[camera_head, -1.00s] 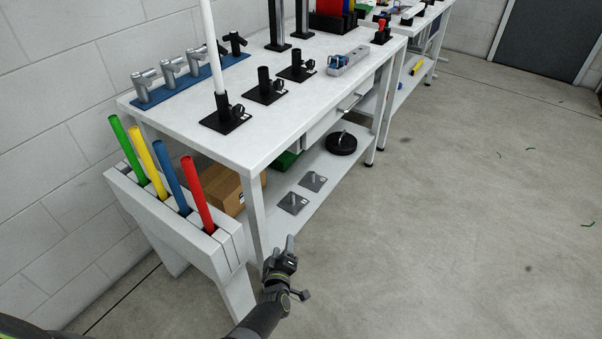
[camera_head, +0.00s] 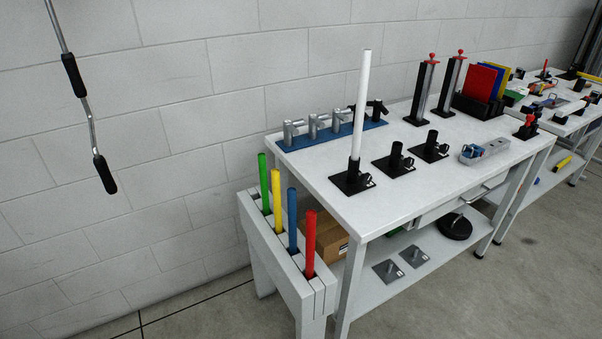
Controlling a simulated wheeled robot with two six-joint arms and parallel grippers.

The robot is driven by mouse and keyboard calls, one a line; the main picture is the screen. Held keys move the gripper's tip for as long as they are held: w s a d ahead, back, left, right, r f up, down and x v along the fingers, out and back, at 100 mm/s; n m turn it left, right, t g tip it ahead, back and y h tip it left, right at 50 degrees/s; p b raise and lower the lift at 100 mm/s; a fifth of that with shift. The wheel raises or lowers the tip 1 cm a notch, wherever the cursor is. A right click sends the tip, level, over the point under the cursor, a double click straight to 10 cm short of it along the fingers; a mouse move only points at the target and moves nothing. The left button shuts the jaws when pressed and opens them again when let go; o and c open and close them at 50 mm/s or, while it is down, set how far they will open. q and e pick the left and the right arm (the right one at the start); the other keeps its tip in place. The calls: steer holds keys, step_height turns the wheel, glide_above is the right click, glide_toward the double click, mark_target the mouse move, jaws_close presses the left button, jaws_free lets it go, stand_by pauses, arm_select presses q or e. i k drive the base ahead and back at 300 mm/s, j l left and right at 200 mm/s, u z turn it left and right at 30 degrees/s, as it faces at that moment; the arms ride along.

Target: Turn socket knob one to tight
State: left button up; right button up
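Three black sockets on square base plates stand in a row on the white table (camera_head: 400,205). The nearest socket (camera_head: 353,172) holds an upright white rod (camera_head: 361,100). A small dark knob (camera_head: 367,179) sits low on its right side; how tight it is cannot be told. The middle socket (camera_head: 396,157) and the far socket (camera_head: 431,142) are empty, each with a small knob at its side. Which socket counts as one is not marked legibly. Neither gripper is in view.
A white rack (camera_head: 275,250) with green, yellow, blue and red rods stands at the table's left end. A blue strip (camera_head: 330,137) with grey fittings lies along the back. A black-gripped metal bar (camera_head: 90,120) hangs at left. Floor is clear at front right.

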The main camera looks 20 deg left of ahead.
mark_target(365, 179)
steer(key=i+l+u, duration=0.15)
steer(key=u, duration=0.3)
steer(key=i+l+u, duration=0.1)
steer(key=l+u, duration=0.15)
steer(key=u, duration=0.25)
steer(key=l+u, duration=0.2)
steer(key=u, duration=0.25)
steer(key=i+l+u, duration=0.1)
steer(key=l+u, duration=0.2)
steer(key=u, duration=0.2)
steer(key=l+u, duration=0.15)
steer(key=l, duration=0.25)
steer(key=k+l+u, duration=0.15)
steer(key=l, duration=0.3)
steer(key=l+u, duration=0.15)
steer(key=l, duration=0.25)
steer(key=k+l+u, duration=0.15)
steer(key=l, duration=0.25)
steer(key=k+l+u, duration=0.15)
steer(key=l, duration=0.25)
steer(key=k+l+u, duration=0.15)
steer(key=l, duration=0.2)
steer(key=i+l, duration=0.05)
